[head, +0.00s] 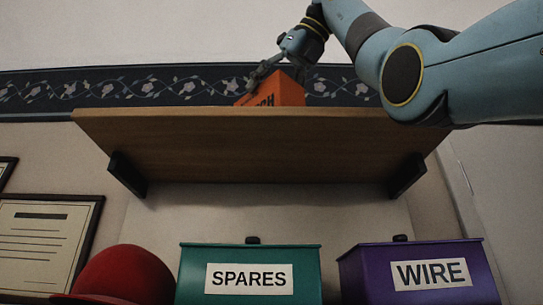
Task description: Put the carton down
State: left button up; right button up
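The orange carton (289,91) with dark lettering is at the wooden shelf (262,150), seen from below. The shelf's front edge hides its lower part, so I cannot tell whether it rests on the board. My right gripper (262,76) reaches down from the upper right, with its fingers at the carton's upper left part. It looks shut on the carton, though the far finger is partly hidden. My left gripper is not in view.
Two dark brackets hold the shelf. Below stand a green SPARES box (190,272), a purple WIRE box (370,277) and a red rounded thing (122,275). A framed paper (42,240) hangs at left. My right arm fills the upper right.

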jog(key=o, duration=0.3)
jog(key=shift+w, duration=0.1)
jog(key=shift+d+r, duration=0.1)
jog(key=shift+r, duration=0.15)
jog(key=shift+b+v, duration=0.85)
jog(key=shift+v, duration=0.2)
jog(key=v, duration=0.9)
jog(key=shift+s+d+r, duration=0.15)
jog(key=shift+s, duration=0.2)
